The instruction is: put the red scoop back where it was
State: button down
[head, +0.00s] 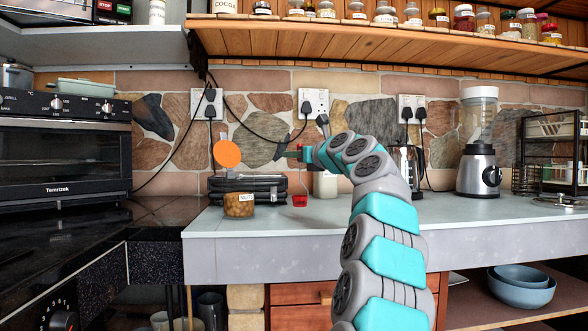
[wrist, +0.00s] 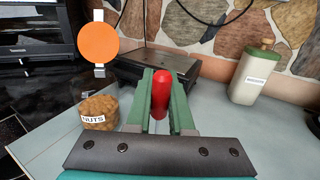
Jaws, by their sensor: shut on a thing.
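My gripper (head: 293,153) is shut on the red scoop and reaches toward the stone wall above the counter. In the wrist view, the green fingers of my gripper (wrist: 161,78) close on the scoop's rounded red handle (wrist: 160,92). The rest of the scoop is hidden there. In the head view, a red piece (head: 300,201) shows low beneath my gripper, near the counter. I cannot tell whether it is part of the scoop or touches the counter.
A jar of nuts (head: 239,204) stands left of my gripper. Behind it are a black appliance (head: 262,187) and an orange disc (head: 227,153) on a white post. A labelled bottle (wrist: 250,78) stands to the right.

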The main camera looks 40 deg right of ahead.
notch_tip(320, 180, down, 4)
jog(key=shift+r+b, duration=0.15)
jog(key=shift+b, duration=0.9)
jog(key=c, duration=0.8)
grip_release()
jog(key=shift+s+r, duration=0.2)
jog(key=shift+s, duration=0.3)
jog(key=s+a+p, duration=0.1)
jog(key=s, duration=1)
jog(key=shift+f, duration=0.2)
